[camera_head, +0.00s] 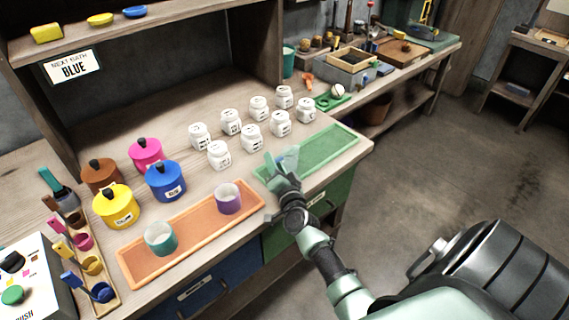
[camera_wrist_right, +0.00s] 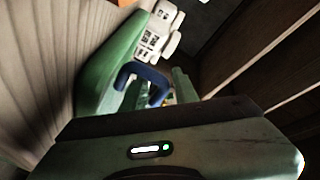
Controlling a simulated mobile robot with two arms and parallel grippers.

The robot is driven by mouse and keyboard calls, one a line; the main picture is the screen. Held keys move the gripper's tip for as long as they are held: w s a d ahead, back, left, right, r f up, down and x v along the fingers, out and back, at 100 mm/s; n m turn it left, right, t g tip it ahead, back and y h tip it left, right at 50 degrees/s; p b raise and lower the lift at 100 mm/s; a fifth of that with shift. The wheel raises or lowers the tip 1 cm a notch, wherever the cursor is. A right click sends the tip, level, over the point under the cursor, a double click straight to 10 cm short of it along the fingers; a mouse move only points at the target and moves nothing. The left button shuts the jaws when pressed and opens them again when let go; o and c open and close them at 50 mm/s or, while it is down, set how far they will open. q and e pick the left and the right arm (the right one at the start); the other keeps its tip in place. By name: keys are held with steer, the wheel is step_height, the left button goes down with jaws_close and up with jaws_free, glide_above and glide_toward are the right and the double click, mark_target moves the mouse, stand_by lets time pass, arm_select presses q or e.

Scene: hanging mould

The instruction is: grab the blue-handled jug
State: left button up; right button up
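A dark blue handle (camera_wrist_right: 146,78) shows in the right wrist view, curved like an arch in front of my right gripper (camera_wrist_right: 150,92). The body of the jug it belongs to is mostly hidden, and I cannot see the handle clearly in the head view. In the head view my right gripper (camera_head: 279,163) is over the left end of the green tray (camera_head: 325,152), with its pale green fingers apart. The fingers seem to be near the handle; I cannot tell if they touch it. My left gripper is out of view.
White jars (camera_head: 250,137) stand behind the green tray. An orange tray (camera_head: 190,238) left of it holds a teal cup (camera_head: 160,238) and a purple cup (camera_head: 228,198). Coloured lidded pots (camera_head: 166,181) and a rack of small scoops (camera_head: 93,265) stand farther left.

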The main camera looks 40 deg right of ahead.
steer(key=shift+s+r, duration=0.1)
jaws_close()
stand_by(1.3)
